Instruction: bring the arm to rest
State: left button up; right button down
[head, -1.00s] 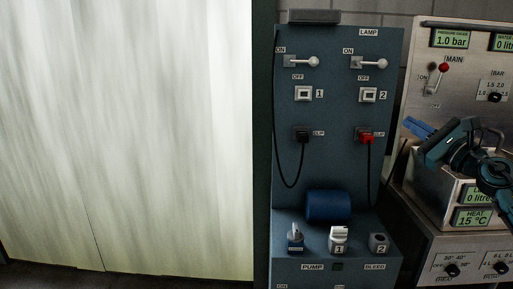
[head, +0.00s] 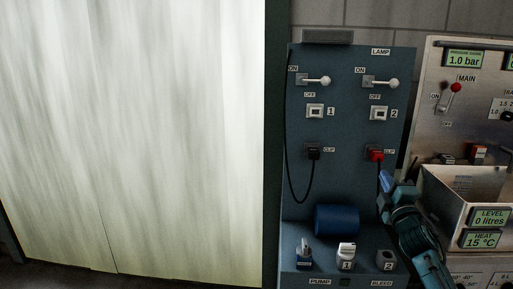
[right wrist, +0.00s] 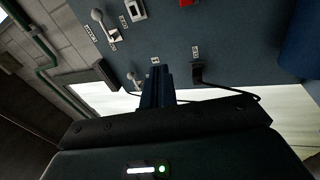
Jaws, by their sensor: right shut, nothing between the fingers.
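My right gripper (head: 386,180) is in front of the lower right part of the blue-grey lamp panel (head: 350,120), with its blue fingertips just below the red clip (head: 376,155). In the right wrist view its blue fingers (right wrist: 155,86) are together with nothing between them. I cannot tell how far the fingertips are from the panel. My right arm comes in from the lower right. My left gripper is not in view.
A black clip (head: 313,152) with a cable, two lever switches and a blue cylinder (head: 337,220) are on the panel. A metal tank (head: 462,195) with displays stands close to the right of my arm. A pale sheet (head: 130,130) fills the left.

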notch_tip(320, 180, down, 6)
jog(key=d+m+g+h, duration=0.15)
jog(key=m+g, duration=0.25)
jog(key=m, duration=1)
jog(key=s+a+f+g+y, duration=0.1)
jog(key=s+a+f, duration=0.3)
jog(key=f, duration=0.3)
jog(key=s+a+f+g+y, duration=0.1)
jog(key=s+a+f, duration=0.25)
jog(key=f, duration=0.25)
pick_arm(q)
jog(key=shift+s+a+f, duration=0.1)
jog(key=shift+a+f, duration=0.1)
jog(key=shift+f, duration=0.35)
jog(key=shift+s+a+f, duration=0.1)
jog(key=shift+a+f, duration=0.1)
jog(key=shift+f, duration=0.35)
pick_arm(e)
jog(key=s+a+f+g+y, duration=0.1)
jog(key=s+a+f, duration=0.3)
jog(key=s, duration=0.6)
jog(key=s+a+f+g+y, duration=0.1)
jog(key=s+a+f, duration=0.4)
jog(key=s, duration=0.6)
jog(key=s+a+f+g+y, duration=0.1)
jog(key=s+a+f, duration=0.3)
jog(key=s, duration=0.6)
jog(key=shift+s+a+f+g+y, duration=0.3)
jog(key=shift+a+g+y, duration=0.1)
jog(key=shift+g, duration=0.3)
